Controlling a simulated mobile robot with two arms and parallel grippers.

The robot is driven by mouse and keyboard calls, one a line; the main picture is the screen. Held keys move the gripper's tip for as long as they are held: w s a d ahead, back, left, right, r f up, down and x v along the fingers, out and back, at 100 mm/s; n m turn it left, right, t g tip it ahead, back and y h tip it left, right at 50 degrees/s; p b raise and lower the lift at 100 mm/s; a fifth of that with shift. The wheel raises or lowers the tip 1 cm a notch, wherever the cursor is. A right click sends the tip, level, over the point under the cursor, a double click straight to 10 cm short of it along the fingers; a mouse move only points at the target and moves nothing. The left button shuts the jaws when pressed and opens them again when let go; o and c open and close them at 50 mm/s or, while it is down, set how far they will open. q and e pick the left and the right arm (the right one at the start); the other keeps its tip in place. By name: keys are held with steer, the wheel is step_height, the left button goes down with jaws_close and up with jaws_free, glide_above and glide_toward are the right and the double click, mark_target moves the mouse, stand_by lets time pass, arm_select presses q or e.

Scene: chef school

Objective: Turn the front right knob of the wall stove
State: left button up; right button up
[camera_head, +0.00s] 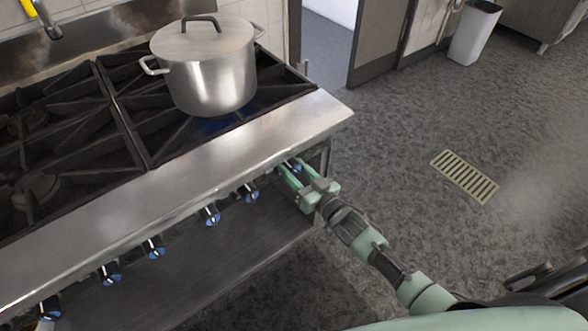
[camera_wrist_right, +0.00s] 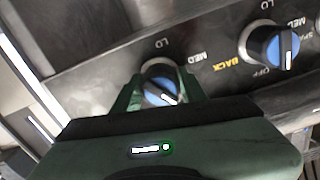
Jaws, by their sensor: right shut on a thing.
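The wall stove (camera_head: 235,147) has a steel front edge with a row of black and blue knobs below it. My right gripper (camera_head: 290,172) is at the rightmost knob (camera_head: 296,166), near the stove's right corner. In the right wrist view the gripper (camera_wrist_right: 160,92) is shut on this knob (camera_wrist_right: 160,80), with a green finger on each side. The knob's white pointer line is slanted. The fingers partly cover the knob in the head view. My left gripper is not in view.
A lidded steel pot (camera_head: 208,70) stands on the right burner, with a blue glow beneath it. The neighbouring knob (camera_head: 249,192) is close on the left; it also shows in the wrist view (camera_wrist_right: 268,48). Open floor with a drain grate (camera_head: 464,176) lies to the right.

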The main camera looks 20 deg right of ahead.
steer(key=shift+n, duration=0.6)
steer(key=o, duration=1.4)
steer(key=shift+c, duration=0.2)
steer(key=v, duration=0.8)
